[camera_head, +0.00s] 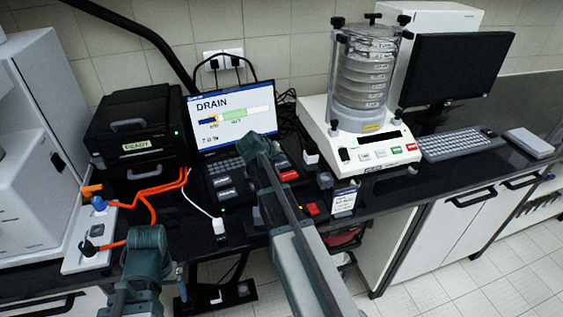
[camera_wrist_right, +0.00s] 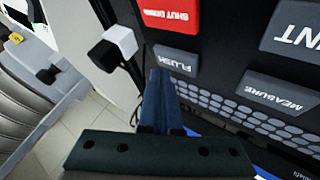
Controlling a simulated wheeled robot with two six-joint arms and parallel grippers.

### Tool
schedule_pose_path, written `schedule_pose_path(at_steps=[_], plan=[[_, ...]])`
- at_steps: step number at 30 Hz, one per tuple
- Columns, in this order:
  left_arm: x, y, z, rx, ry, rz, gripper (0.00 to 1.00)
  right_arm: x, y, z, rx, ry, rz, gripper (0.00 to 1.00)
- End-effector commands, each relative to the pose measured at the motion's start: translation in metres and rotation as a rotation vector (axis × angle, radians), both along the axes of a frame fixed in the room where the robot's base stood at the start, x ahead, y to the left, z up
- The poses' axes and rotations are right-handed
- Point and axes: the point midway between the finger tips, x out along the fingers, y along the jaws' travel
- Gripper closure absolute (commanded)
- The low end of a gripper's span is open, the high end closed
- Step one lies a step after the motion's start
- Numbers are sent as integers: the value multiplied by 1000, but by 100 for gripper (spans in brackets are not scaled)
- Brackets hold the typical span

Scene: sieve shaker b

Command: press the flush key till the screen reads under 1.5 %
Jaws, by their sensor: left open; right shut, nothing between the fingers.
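The screen (camera_head: 229,114) reads DRAIN, with a part-filled blue and green bar and a small percent figure that looks like 7-something. In the right wrist view the grey FLUSH key (camera_wrist_right: 175,57) is beside the tips of my right gripper (camera_wrist_right: 160,76). The fingers are shut and empty; I cannot tell whether they touch the key. In the head view my right gripper (camera_head: 255,147) is over the keyboard below the screen and hides part of the keys. My left gripper (camera_head: 149,240) is open, low at the front left, away from the keys.
A red SHUT DOWN key (camera_wrist_right: 171,15) is next to FLUSH; a MEASURE key (camera_wrist_right: 275,92) is on the other side. A sieve shaker (camera_head: 363,100) and a monitor (camera_head: 455,68) stand right. A black box (camera_head: 135,125) and orange cables (camera_head: 160,188) are left.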

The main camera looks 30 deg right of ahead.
Motion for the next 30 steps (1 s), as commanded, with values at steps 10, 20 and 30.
schedule_pose_path(at_steps=[10, 20, 30], plan=[[0, 0, 2, 0, 0, 0, 18, 0, 0, 2, 0, 0, 0, 100], [0, 0, 28, 0, 0, 0, 18, 0, 0, 28, 0, 0, 0, 100], [0, 0, 53, 0, 0, 0, 18, 0, 0, 53, 0, 0, 0, 100]])
